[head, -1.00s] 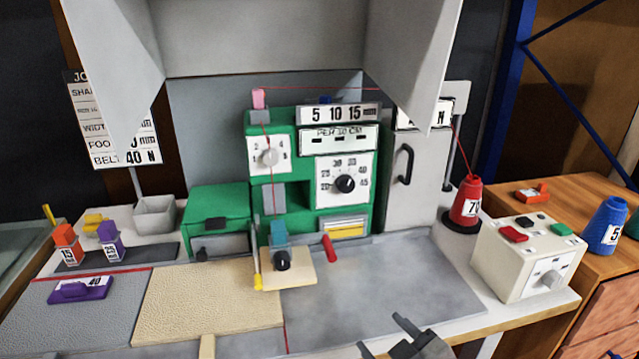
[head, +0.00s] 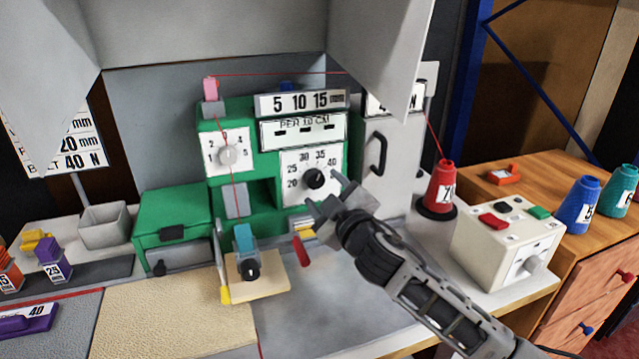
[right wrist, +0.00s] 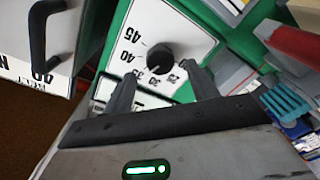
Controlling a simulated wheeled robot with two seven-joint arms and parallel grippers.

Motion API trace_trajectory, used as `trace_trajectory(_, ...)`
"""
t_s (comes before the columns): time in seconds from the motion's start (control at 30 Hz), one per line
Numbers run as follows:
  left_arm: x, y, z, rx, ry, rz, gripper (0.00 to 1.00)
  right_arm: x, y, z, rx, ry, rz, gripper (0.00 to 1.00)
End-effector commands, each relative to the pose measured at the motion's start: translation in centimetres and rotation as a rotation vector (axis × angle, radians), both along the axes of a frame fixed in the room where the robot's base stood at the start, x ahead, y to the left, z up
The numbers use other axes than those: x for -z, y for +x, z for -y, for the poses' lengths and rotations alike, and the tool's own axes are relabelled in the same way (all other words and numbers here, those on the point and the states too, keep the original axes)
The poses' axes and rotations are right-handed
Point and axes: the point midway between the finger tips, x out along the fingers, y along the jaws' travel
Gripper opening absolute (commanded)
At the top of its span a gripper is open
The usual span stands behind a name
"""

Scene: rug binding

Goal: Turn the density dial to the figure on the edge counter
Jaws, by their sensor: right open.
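The density dial is a black knob (head: 314,178) on a white plate (head: 291,194) with figures from 20 to 45, on the front of the green machine (head: 265,190). It also shows in the right wrist view (right wrist: 160,57), between and just beyond the fingertips. My right gripper (head: 326,191) is open and empty in front of the plate's lower right, apart from the knob as far as I can tell. I cannot read the knob's pointer surely. A white panel marked PER 10 CM (head: 303,124) above the dial shows dark dashes. My left gripper is not in view.
A second dial (head: 228,155) is at the upper left of the machine. A grey box with a black handle (head: 378,153) stands right of the dial. A red lever (head: 301,249) sticks out below. A red thread cone (head: 441,187) and white control box (head: 508,243) stand at right.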

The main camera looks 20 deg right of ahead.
Motion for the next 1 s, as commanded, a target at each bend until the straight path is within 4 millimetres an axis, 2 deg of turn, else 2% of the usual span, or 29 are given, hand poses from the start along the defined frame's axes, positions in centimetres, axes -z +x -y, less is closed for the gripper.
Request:
trace_trajectory(0.1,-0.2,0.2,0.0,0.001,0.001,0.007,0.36,0.0,1.8,-0.2,0.0,0.0,0.0,0.58)
trace_trajectory(0.23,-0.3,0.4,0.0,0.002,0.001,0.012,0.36,0.0,2.9,-0.3,-0.001,-0.001,0.001,0.58)
trace_trajectory(0.57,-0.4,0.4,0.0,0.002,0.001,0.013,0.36,0.0,3.3,-0.4,-0.001,0.0,-0.001,0.58)
trace_trajectory(0.6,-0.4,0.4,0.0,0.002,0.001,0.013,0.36,0.0,3.3,-0.4,-0.001,0.0,-0.001,0.55)
trace_trajectory(0.7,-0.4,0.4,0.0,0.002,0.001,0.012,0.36,0.0,3.2,-0.4,-0.001,0.0,-0.001,0.28)
trace_trajectory(0.77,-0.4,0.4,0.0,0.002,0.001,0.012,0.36,0.0,3.2,-0.4,-0.001,0.0,-0.001,0.13)
trace_trajectory(1.0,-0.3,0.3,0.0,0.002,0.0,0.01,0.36,0.1,3.2,-0.4,-0.001,0.013,-0.001,0.14)
